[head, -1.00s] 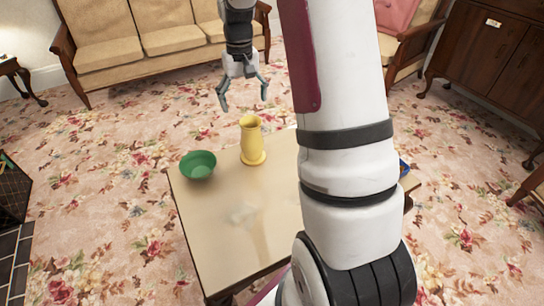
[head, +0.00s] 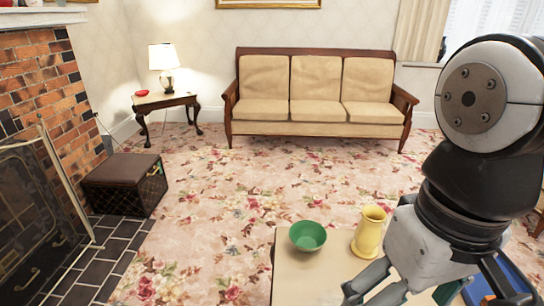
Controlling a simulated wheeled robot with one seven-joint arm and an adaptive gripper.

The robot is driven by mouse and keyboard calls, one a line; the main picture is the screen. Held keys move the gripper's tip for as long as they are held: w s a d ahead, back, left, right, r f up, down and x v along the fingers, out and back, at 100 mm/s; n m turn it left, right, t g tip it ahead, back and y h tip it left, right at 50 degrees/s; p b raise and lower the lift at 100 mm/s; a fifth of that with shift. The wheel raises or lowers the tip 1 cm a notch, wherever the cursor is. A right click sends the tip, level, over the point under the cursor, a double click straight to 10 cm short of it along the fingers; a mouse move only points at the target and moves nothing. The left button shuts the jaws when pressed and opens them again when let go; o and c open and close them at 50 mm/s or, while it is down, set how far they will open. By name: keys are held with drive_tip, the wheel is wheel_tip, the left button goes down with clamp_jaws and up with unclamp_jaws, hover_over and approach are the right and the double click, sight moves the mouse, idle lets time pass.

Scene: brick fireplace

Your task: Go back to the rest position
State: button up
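My gripper (head: 408,290) is at the lower right of the head view, close to the camera. Its two fingers are spread apart with nothing seen between them, and the bottom edge of the picture cuts off part of them. A low table (head: 290,275) stands below, partly hidden by my arm. A green bowl (head: 307,237) and a yellow vase (head: 369,231) stand upright on it, a little apart from each other. The gripper is to the right of the bowl and in front of the vase in the picture, apart from both.
A blue object (head: 505,275) shows partly behind my arm at the lower right. A beige sofa (head: 318,112) stands at the back. A side table (head: 165,101) with a lamp is at back left. A dark box (head: 125,185) and brick fireplace (head: 40,80) are at left. Flowered carpet between is free.

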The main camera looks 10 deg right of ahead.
drive_tip(key=shift+s+a+f, duration=0.1)
drive_tip(key=shift+s+f, duration=0.15)
drive_tip(key=shift+s, duration=0.3)
drive_tip(key=shift+s+a+f, duration=0.1)
drive_tip(key=shift+s+f, duration=0.1)
drive_tip(key=shift+s, duration=0.35)
